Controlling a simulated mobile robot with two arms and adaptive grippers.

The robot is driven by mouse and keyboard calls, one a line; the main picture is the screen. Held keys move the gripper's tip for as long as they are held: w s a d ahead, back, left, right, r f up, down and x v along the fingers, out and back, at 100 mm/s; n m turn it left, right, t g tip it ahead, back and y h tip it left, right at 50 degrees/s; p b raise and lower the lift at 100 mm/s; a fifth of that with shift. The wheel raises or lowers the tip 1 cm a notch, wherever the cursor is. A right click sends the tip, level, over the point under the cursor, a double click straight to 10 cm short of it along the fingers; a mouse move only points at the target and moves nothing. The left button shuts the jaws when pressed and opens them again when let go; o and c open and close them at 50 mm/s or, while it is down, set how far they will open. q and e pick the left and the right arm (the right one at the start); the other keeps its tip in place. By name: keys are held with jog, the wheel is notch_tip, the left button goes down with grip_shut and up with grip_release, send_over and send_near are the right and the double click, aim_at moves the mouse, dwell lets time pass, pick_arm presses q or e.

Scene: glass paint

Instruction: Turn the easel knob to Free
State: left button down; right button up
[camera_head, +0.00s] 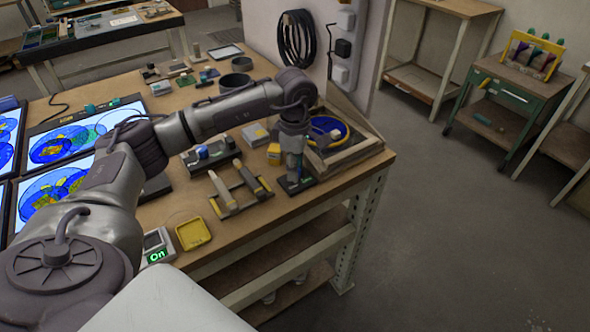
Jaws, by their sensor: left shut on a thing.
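My left arm reaches in from the left, and its gripper (294,168) points down at the near right corner of the workbench. The gripper is shut over a small dark plate (306,182) with a coloured mark, in front of the wooden easel (345,157). The knob is hidden by the fingers, so its setting cannot be read. The easel holds a round blue and yellow piece (326,132). My right gripper is not in view.
A wooden rack with brushes (238,190), a yellow tray (193,233) and a box with a green "On" label (156,256) lie left of the gripper. Lit panels (85,135) cover the left side. A green cart (515,90) stands beyond open floor.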

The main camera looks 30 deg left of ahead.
pick_arm(q)
jog(key=shift+r+m, duration=0.1)
jog(key=shift+m, duration=0.2)
jog(key=c, duration=0.9)
grip_release()
jog(key=shift+o, duration=0.2)
notch_tip(320, 180, up, 12)
